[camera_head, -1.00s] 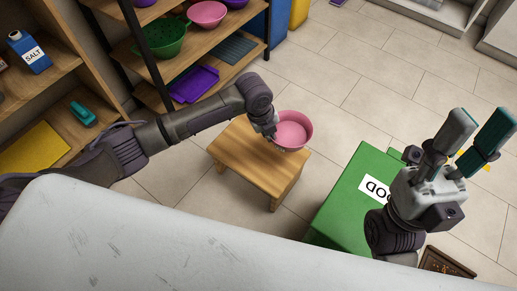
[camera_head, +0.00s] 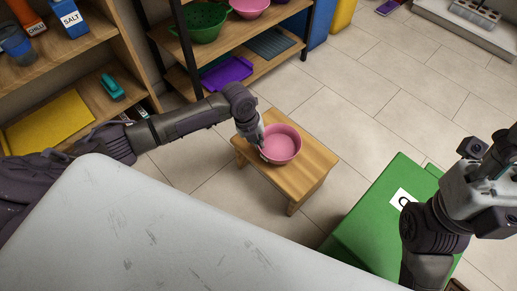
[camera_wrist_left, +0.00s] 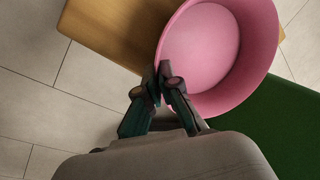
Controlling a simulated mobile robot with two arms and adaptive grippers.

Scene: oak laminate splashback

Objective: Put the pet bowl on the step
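The pink pet bowl (camera_head: 281,146) is upright in front of my left arm. It also shows large in the left wrist view (camera_wrist_left: 205,45). My left gripper (camera_head: 262,151) is shut on the bowl's near rim, with its fingertips (camera_wrist_left: 165,78) together at the wall. The step is a small wooden stool (camera_head: 310,172); its top also shows in the left wrist view (camera_wrist_left: 110,30). The bowl appears over the step's top; I cannot tell whether its base touches it. My right gripper (camera_head: 492,165) is at the right edge, partly cut off, away from the bowl.
A green box (camera_head: 375,215) with a white label stands right of the step. Shelves with a purple tray (camera_head: 226,72) and a green colander (camera_head: 205,22) stand behind. A pale worktop (camera_head: 150,240) fills the front. Tiled floor (camera_head: 390,90) is clear behind the step.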

